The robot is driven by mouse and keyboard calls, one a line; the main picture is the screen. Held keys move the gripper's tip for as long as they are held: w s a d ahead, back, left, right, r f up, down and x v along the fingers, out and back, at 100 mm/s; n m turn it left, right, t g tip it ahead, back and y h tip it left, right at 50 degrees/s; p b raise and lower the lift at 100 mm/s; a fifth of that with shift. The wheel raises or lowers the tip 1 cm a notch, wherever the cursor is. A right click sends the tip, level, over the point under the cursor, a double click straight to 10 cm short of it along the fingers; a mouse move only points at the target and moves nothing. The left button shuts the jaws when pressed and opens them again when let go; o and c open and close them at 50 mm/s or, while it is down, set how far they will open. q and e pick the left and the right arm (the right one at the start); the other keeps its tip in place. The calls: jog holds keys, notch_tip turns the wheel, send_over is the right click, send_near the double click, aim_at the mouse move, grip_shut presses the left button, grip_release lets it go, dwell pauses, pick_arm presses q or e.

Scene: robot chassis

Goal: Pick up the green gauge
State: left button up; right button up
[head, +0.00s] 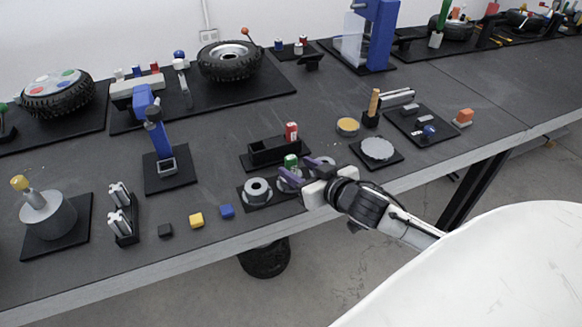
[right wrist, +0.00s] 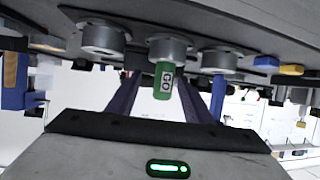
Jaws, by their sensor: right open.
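The green gauge (head: 291,161) is a short green cylinder standing upright in the middle of a row of grey ring-shaped holders. In the right wrist view, which is upside down, the green gauge (right wrist: 163,82) shows a "GO" label and sits in the middle ring. My right gripper (head: 301,170) has its purple fingers open and reaches in from the right, close to the gauge. In the wrist view the gauge appears between the fingers, with gaps visible; I cannot tell how deep it lies between them. My left gripper is not in view.
A black open box (head: 265,153) with a red cylinder (head: 291,131) stands just behind the rings. Blue (head: 227,211) and yellow (head: 196,220) blocks lie to the left. A round silver disc (head: 378,149) on a black plate lies to the right. The table's front edge is close below.

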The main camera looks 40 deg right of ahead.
jog(key=shift+a+x, duration=0.2)
jog(key=shift+x, duration=1.45)
jog(key=shift+a+x, duration=0.2)
jog(key=shift+x, duration=1.5)
jog(key=shift+r, duration=0.1)
jog(key=c, duration=1.2)
